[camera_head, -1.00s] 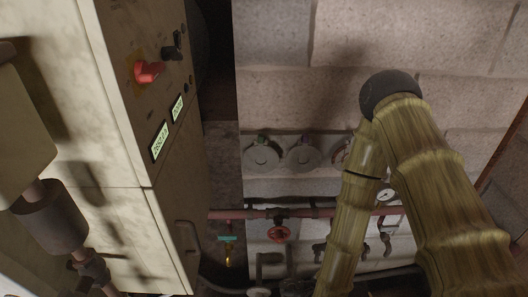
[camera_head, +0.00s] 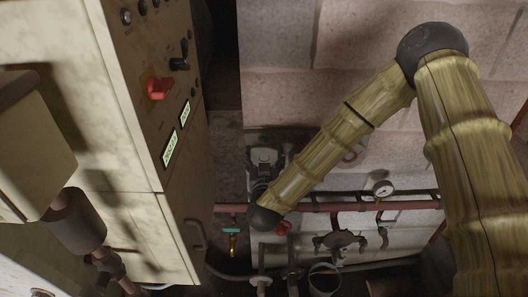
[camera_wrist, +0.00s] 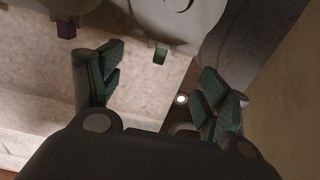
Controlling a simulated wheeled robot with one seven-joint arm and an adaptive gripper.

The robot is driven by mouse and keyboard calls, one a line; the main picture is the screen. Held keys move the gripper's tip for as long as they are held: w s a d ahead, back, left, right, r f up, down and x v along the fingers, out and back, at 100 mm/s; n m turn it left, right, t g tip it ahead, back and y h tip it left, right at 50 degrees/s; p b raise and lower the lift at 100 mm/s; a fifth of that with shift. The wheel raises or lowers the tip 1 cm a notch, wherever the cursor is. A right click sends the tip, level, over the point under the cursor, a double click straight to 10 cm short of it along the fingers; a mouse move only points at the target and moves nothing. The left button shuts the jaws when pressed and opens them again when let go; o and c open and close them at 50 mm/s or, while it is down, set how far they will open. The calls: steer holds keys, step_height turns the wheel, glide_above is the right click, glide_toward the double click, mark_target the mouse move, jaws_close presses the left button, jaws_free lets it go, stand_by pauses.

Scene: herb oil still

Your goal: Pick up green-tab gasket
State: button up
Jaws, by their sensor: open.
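The green-tab gasket is a grey disc (camera_wrist: 180,18) at the top of the wrist view, with a small green tab (camera_wrist: 160,55) hanging from its edge. My gripper (camera_wrist: 160,84) is open and empty. The tab shows between its two green-padded fingers, a little beyond the tips and apart from them. In the head view my gripper (camera_head: 265,152) is in front of the shelf and hides this gasket. A second grey disc with a dark purple tab (camera_wrist: 66,31) is to the left in the wrist view.
A third gasket (camera_head: 353,152) is partly visible right of my forearm. A cabinet (camera_head: 150,210) with a red switch (camera_head: 159,88) stands close on the left.

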mark_target(265, 141)
steer(key=shift+w+f+p, duration=0.1)
steer(key=shift+w+p, duration=1.8)
steer(key=shift+w, duration=0.8)
steer(key=shift+w+f, duration=0.15)
steer(key=shift+w, duration=0.35)
steer(key=shift+s, duration=0.1)
steer(key=c, duration=1.3)
